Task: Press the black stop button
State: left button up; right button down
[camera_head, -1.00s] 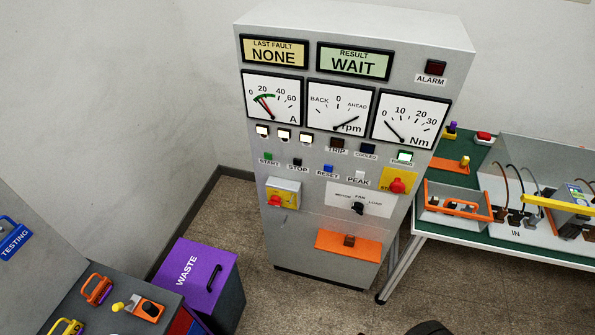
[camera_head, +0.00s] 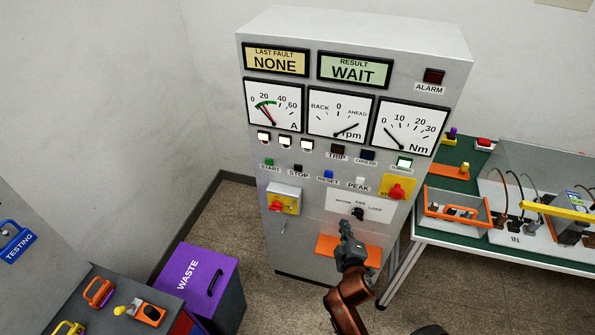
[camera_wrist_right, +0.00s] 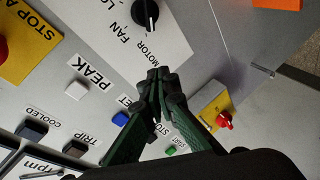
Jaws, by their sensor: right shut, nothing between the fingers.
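The black stop button (camera_head: 298,168) sits on the grey cabinet (camera_head: 310,230), above its STOP label and between the green start button (camera_head: 269,162) and the blue reset button (camera_head: 328,174). My right gripper (camera_head: 345,226) is shut and empty, in front of the lower panel near the selector knob, below and right of the stop button. In the right wrist view, the shut fingertips (camera_wrist_right: 160,74) point toward the panel; the fingers partly cover the STOP label, and the button is hard to make out there. My left gripper is out of view.
A red button on yellow (camera_head: 396,191) and a yellow-backed red switch (camera_head: 278,206) flank the selector knob (camera_head: 358,213). An orange shelf (camera_head: 328,244) lies below. A purple waste bin (camera_head: 195,275) stands left, and a green-topped bench (camera_head: 460,230) right.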

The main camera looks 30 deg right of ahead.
jog(key=w+a+r+n+t+y, duration=0.6)
jog(key=w+a+r+n, duration=0.5)
jog(key=n, duration=0.5)
jog(key=w+a+t, duration=0.2)
jog(key=a, duration=0.1)
jog(key=shift+w+n, duration=0.3)
jog(key=shift+d, duration=0.1)
